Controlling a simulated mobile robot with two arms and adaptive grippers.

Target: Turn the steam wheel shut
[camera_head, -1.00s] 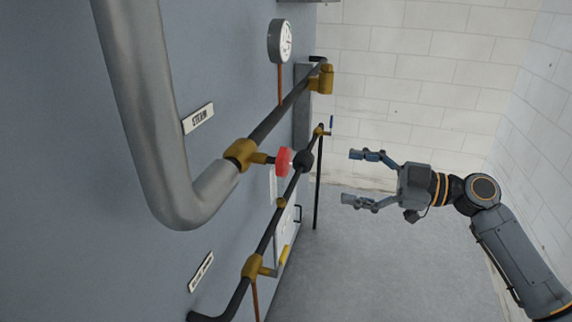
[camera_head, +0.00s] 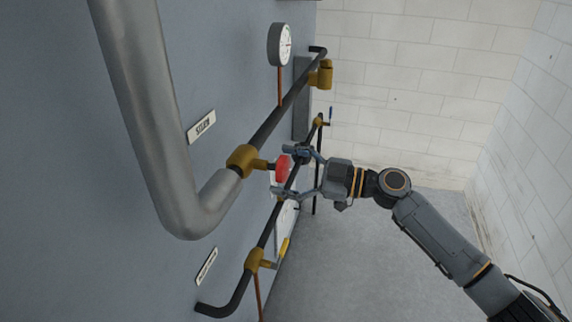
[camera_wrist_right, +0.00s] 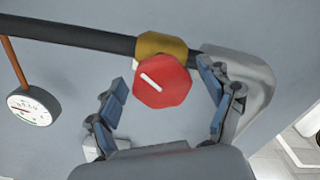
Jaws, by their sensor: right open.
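The red steam wheel (camera_head: 283,168) sits on a stem from the brass valve (camera_head: 243,160), on the pipe by the "STEAM" label (camera_head: 201,126). In the right wrist view the wheel (camera_wrist_right: 162,81) faces the camera, with a white mark slanting across it. My right gripper (camera_head: 284,172) is open, with its fingers reaching either side of the wheel. In the wrist view the right gripper (camera_wrist_right: 163,90) has one blue-padded finger left of the wheel, with a gap, and one close at its right; I cannot tell if that one touches. My left gripper is out of view.
A thick grey pipe (camera_head: 150,130) bends in front of the blue-grey panel. A round gauge (camera_head: 280,44) stands above the pipe. A lower pipe carries a brass valve with a yellow handle (camera_head: 284,248). Open floor (camera_head: 370,270) lies to the right.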

